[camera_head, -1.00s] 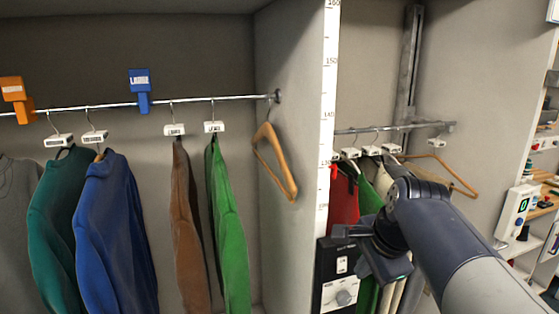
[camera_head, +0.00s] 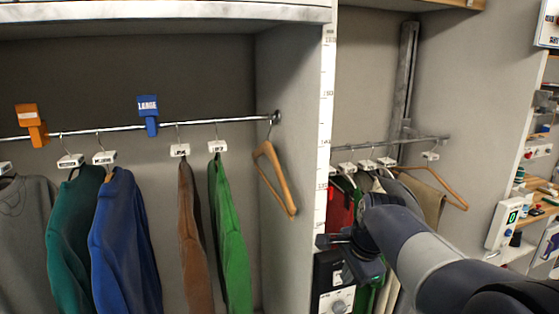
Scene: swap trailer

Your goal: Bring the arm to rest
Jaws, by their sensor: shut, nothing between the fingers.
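My gripper (camera_head: 327,241) is at the lower middle right, at the end of my dark and grey arm. Its fingers point left, in front of the white ruled strip and above a black-and-white box with a dial (camera_head: 337,300). The fingers look shut and hold nothing. My arm reaches in from the lower right corner and covers part of the clothes on the right rail (camera_head: 400,145). I cannot tell whether the gripper touches the strip or the box.
The left rail (camera_head: 100,132) carries several garments, an orange clip (camera_head: 31,125), a blue "LARGE" clip (camera_head: 148,115) and an empty wooden hanger (camera_head: 275,178). A divider wall (camera_head: 300,100) separates the rails. Shelves with small items (camera_head: 545,190) stand at the far right.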

